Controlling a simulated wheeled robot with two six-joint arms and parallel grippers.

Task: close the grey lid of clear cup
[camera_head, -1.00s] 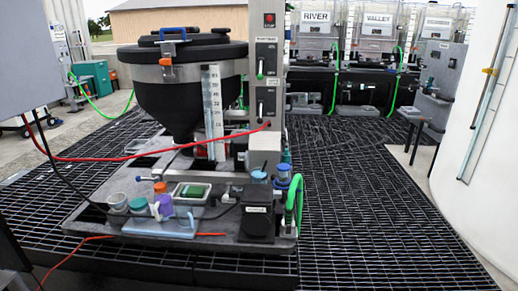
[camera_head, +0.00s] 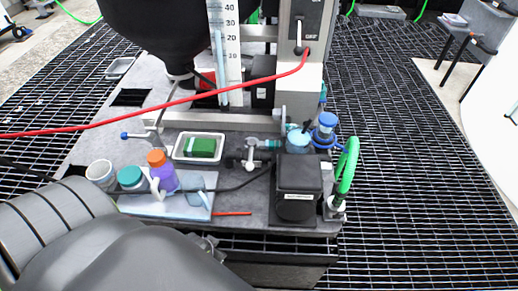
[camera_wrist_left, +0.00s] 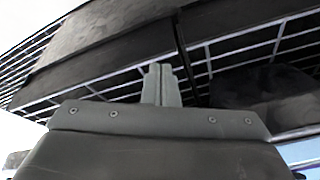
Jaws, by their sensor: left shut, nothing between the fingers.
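A pale, clear-looking cup (camera_head: 100,173) with a greyish top stands at the left end of the row on the bench. I cannot tell whether that top is a lid, or whether it is open or shut. Beside it stand a cup with a teal lid (camera_head: 131,178) and a purple bottle with an orange cap (camera_head: 161,170). My left gripper (camera_wrist_left: 161,72) shows in the left wrist view, its two fingers together and empty, below a dark slab and grating. In the head view my dark arm fills the lower left; its fingertips are hidden. My right gripper is not in view.
A white tray with a green block (camera_head: 202,147) lies behind the cups. A black box (camera_head: 297,188), a blue-capped cylinder (camera_head: 325,128) and a green hose (camera_head: 347,166) stand to the right. A red hose (camera_head: 190,97) crosses above the bench.

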